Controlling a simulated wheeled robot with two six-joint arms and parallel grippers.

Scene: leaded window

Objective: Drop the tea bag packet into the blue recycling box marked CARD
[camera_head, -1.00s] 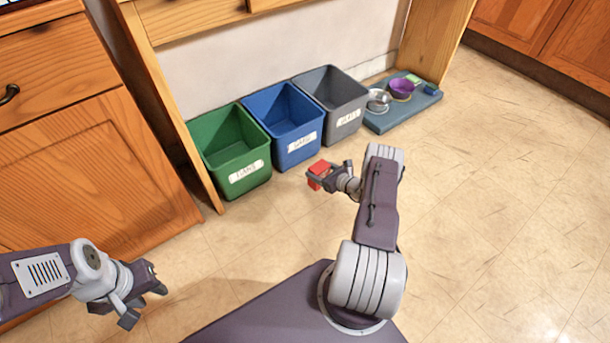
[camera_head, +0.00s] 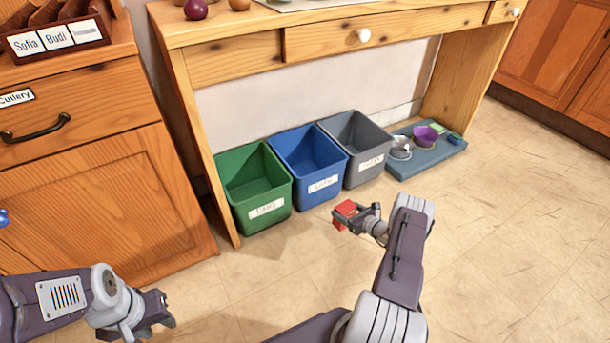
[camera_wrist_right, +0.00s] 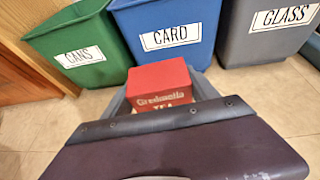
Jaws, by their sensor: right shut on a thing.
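The tea bag packet is a small red box (camera_head: 345,212), and its printed face ending in TEA shows in the right wrist view (camera_wrist_right: 160,84). My right gripper (camera_head: 352,215) is shut on it and holds it in front of the bins, outside them. The blue box (camera_head: 322,188) stands under the table between two other bins. Its CARD label (camera_wrist_right: 171,37) is readable in the right wrist view, just beyond the packet. The part of the blue box I can see inside looks empty. My left gripper (camera_head: 160,318) is at the lower left, away from everything; its fingers look apart and empty.
A green CANS bin (camera_head: 264,212) stands left of the blue box and a grey GLASS bin (camera_head: 366,172) right of it. A blue-grey mat (camera_head: 430,157) with bowls lies further right. The table edge (camera_head: 330,38) overhangs the bins. The floor in front is clear.

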